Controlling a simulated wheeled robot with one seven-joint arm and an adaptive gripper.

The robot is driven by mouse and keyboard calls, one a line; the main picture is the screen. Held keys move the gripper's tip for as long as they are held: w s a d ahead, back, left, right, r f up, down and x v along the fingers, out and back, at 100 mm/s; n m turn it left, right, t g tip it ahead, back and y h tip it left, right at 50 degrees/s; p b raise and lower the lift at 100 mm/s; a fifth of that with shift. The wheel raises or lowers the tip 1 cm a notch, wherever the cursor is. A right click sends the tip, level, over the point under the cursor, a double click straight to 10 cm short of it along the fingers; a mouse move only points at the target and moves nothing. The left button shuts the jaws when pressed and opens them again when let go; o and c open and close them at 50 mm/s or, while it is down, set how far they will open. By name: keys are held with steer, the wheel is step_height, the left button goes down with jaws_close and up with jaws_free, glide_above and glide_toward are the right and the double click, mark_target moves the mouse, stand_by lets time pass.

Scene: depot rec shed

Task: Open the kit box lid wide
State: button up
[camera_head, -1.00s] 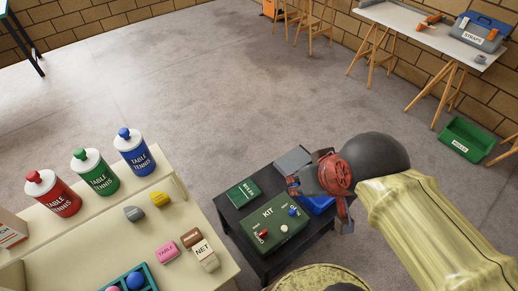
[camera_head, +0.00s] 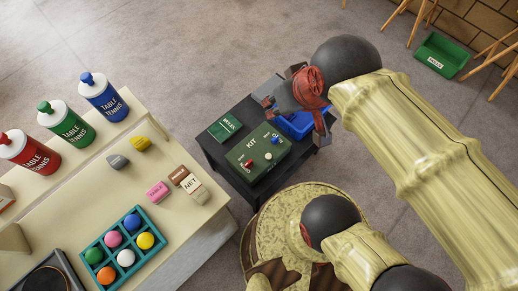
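The kit box (camera_head: 243,156) is a dark green box marked KIT. It sits on a low black table, and its lid looks shut. A red knob (camera_head: 247,164), a blue knob (camera_head: 275,139) and a pale round knob (camera_head: 268,156) show on its top. My gripper (camera_head: 292,98) is above the back right part of the table, beyond the box and apart from it in the picture. Its fingers are small and partly hidden by its red-brown body, so I cannot tell if they are open.
A green rules book (camera_head: 224,127) lies left of the box on the black table (camera_head: 238,107). A blue bin (camera_head: 297,124) stands right of the box, partly behind my gripper. A cream bench (camera_head: 75,190) with bottles and a teal ball tray (camera_head: 112,238) is at left.

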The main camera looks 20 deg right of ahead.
steer(key=shift+o, duration=0.4)
step_height(320, 180, down, 20)
steer(key=w+d+g+b, duration=0.1)
steer(key=w+g+b, duration=0.1)
steer(key=g, duration=0.3)
steer(key=shift+w+d+g, duration=0.2)
steer(key=shift+d+g, duration=0.05)
steer(key=shift+g, duration=0.05)
steer(key=n+b, duration=0.2)
steer(key=n, duration=0.6)
glide_above(268, 156)
steer(key=f, duration=2.5)
steer(key=shift+s+d+f, duration=0.1)
steer(key=shift+s+f, duration=0.2)
steer(key=shift+w+n, duration=0.3)
steer(key=shift+n, duration=0.1)
step_height(268, 156, down, 8)
steer(key=b, duration=0.3)
steer(key=shift+r+b, duration=0.1)
steer(key=shift+b, duration=0.2)
steer(key=shift+c, duration=0.3)
jaws_close()
